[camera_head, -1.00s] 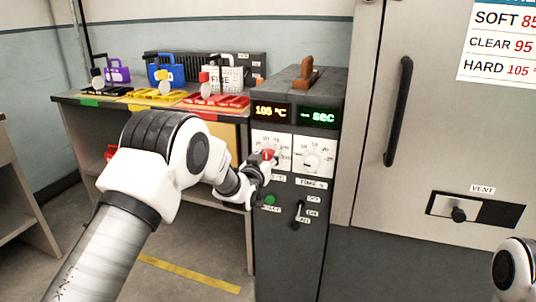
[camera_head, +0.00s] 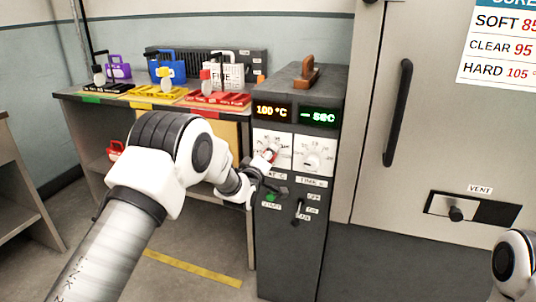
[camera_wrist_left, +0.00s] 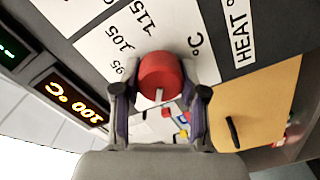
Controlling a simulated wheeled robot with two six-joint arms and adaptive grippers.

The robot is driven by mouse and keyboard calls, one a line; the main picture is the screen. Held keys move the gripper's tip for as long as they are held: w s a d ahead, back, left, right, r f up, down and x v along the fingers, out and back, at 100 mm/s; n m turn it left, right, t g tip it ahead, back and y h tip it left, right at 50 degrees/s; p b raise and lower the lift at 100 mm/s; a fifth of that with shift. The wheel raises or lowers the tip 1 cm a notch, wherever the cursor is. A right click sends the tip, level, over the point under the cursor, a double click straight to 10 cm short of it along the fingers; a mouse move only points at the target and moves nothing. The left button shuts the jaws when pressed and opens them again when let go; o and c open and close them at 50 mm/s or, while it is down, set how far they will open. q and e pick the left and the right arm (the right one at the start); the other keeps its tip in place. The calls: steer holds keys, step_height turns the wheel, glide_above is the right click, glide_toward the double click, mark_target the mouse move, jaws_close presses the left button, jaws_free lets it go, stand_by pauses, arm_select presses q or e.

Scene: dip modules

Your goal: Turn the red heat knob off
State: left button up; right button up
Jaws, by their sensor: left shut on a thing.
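The red heat knob (camera_head: 269,155) sits on the left white dial plate of the dark grey control cabinet (camera_head: 285,235). It also shows in the left wrist view (camera_wrist_left: 160,73), between my fingers, with a white pointer line. My left gripper (camera_wrist_left: 160,92) is shut on the knob, one finger on each side. The orange display (camera_head: 271,111) above reads 100 °C. Scale marks 95, 105 and 115 show beside the knob in the wrist view. The wrist partly hides the knob and its dial in the head view.
A white time dial (camera_head: 313,158) is just right of the heat dial, under a green display (camera_head: 318,117) ending in "sec". A green button (camera_head: 271,197) and a lever switch (camera_head: 298,211) are below. A bench (camera_head: 140,105) with colored trays stands left, a large door (camera_head: 440,140) right.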

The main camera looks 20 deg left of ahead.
arm_select(q)
steer(key=n, duration=0.4)
steer(key=shift+n+p, duration=0.3)
steer(key=n, duration=0.4)
steer(key=shift+f, duration=0.1)
steer(key=shift+n, duration=0.4)
steer(key=o, duration=1.1)
steer(key=shift+o, duration=0.2)
steer(key=s, duration=1.2)
steer(key=shift+a, duration=0.25)
